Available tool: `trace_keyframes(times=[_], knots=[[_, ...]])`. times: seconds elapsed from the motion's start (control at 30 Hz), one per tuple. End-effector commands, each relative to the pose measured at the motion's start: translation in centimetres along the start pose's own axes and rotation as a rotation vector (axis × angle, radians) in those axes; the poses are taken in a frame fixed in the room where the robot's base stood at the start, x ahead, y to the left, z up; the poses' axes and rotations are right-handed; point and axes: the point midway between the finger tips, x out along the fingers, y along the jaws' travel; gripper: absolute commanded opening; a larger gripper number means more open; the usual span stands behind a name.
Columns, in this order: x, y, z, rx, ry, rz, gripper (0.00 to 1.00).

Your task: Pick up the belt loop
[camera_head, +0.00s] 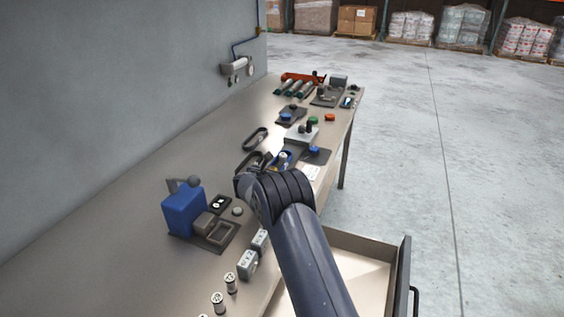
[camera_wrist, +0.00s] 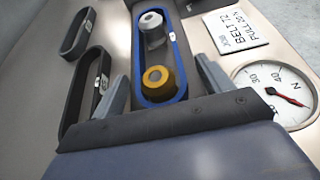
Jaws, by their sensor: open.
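A blue-edged belt loop (camera_wrist: 183,62) with a small white tag lies around a grey pulley (camera_wrist: 152,27) and a yellow pulley (camera_wrist: 157,80) in the wrist view. Two black loops (camera_wrist: 76,34) (camera_wrist: 72,106) with white tags lie to its left. In the head view one black loop (camera_head: 255,138) shows beyond my arm, and the blue-edged loop is partly hidden. My gripper (camera_wrist: 163,86) is open and empty, its fingers on either side of the yellow pulley end in the picture. I cannot tell its height above the loop.
A card reading BELT 72, PULL 20 N (camera_wrist: 236,31) and a round dial (camera_wrist: 275,92) lie right of the pulleys. A blue device (camera_head: 184,211) stands on the bench nearer me. An open drawer (camera_head: 352,268) juts out at the front. The wall bounds the bench at left.

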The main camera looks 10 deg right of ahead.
Motion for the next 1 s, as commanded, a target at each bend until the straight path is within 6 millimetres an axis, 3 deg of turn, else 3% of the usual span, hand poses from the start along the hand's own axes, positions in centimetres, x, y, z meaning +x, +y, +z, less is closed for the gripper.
trace_keyframes(times=[0.2, 0.8, 1.0], knots=[[0.03, 0.05, 0.02, 0.001, -0.001, 0.001, 0.74], [0.02, 0.06, 0.01, 0.001, -0.001, 0.001, 0.26], [-0.01, 0.06, 0.08, 0.001, -0.001, 0.002, 0.26]])
